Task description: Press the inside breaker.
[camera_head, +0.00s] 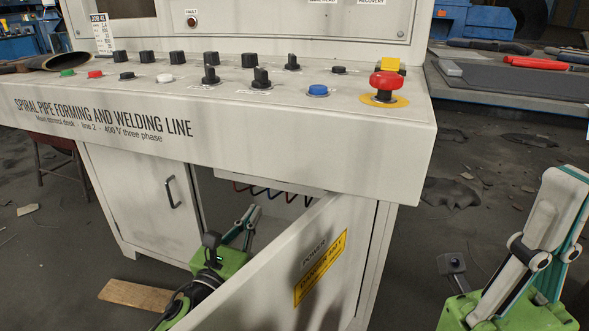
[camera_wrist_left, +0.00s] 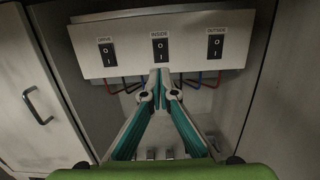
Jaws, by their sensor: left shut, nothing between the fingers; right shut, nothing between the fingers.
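The inside breaker (camera_wrist_left: 160,50) is the middle one of three black switches on a pale panel (camera_wrist_left: 88,65) in the left wrist view, under a label reading INSIDE. My left gripper (camera_wrist_left: 161,74) is shut and empty, its fingertips just below that breaker in the picture; I cannot tell whether they touch the panel. In the head view my left gripper (camera_head: 251,212) is inside the open cabinet under the desk, and the breakers are hidden there. My right gripper (camera_head: 566,185) is shut and empty at the lower right, outside the cabinet.
The drive breaker (camera_wrist_left: 106,54) and outside breaker (camera_wrist_left: 215,49) flank the middle one. Red and blue wires hang below the panel. The open cabinet door (camera_head: 290,270) stands in front of my left arm. The desk (camera_head: 300,125) carries knobs and a red emergency button (camera_head: 384,82).

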